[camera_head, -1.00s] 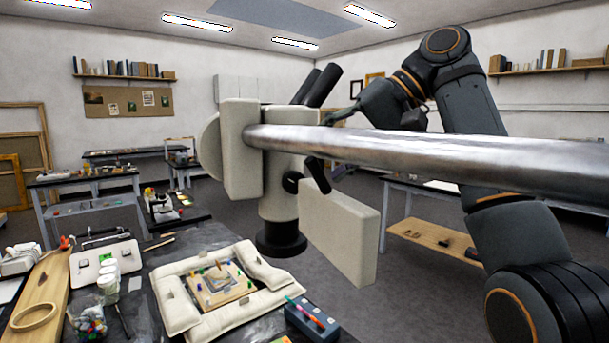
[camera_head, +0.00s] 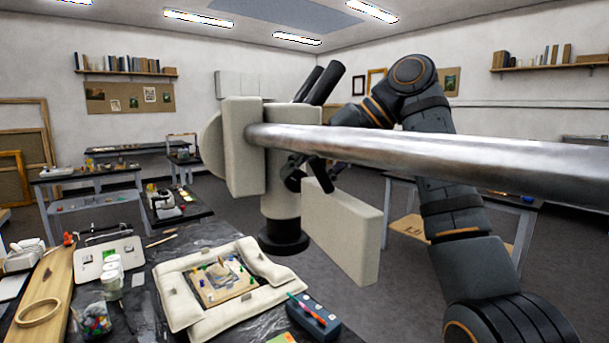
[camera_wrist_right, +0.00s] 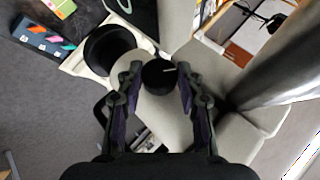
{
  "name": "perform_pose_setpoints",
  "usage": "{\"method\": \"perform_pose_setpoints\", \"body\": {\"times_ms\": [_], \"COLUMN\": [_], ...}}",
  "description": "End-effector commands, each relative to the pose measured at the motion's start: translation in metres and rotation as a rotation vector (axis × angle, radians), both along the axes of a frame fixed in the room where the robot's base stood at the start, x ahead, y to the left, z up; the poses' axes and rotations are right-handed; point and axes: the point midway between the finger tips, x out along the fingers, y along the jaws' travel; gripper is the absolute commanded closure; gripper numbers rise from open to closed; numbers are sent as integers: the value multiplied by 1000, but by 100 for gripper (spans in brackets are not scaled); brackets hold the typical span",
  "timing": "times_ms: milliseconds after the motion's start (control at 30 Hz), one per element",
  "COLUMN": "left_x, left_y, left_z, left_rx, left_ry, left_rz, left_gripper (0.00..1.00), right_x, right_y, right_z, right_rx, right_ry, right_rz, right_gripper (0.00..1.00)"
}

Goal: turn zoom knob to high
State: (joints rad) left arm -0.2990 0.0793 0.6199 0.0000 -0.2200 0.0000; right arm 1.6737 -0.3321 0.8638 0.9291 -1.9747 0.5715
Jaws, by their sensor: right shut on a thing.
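The microscope is a cream body (camera_head: 280,205) with black eyepieces (camera_head: 324,83) and a black lower lens ring (camera_head: 284,240), held on a thick metal bar (camera_head: 430,155). The zoom knob is a round black knob with a pale line, between my fingertips in the right wrist view (camera_wrist_right: 160,75). My right gripper (camera_wrist_right: 157,82) is shut on this knob, one finger on each side. In the head view the right gripper (camera_head: 304,172) is at the side of the body, partly hidden by the bar. My left gripper is not in view.
The metal bar crosses close to my right arm. A cream slab (camera_head: 342,232) hangs right of the body. Below are a padded frame (camera_head: 180,300) around a small panel, a blue box (camera_head: 314,318) with pens, and jars (camera_head: 112,275).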

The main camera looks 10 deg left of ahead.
Motion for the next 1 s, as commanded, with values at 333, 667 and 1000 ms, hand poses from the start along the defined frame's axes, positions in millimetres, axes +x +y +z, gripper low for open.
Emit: {"method": "perform_pose_setpoints", "body": {"times_ms": [333,667,1000], "left_x": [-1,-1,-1], "left_y": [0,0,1], "left_z": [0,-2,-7], "left_rx": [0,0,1], "left_ry": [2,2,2], "left_rz": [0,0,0], "left_gripper": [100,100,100], "right_x": [1,2,3], "right_y": [-1,-3,-4], "right_z": [-1,-5,-8], "right_rx": [28,192,378], "right_ry": [21,150,296], "right_rz": [-1,-1,0], "right_gripper": [95,95,95]}}
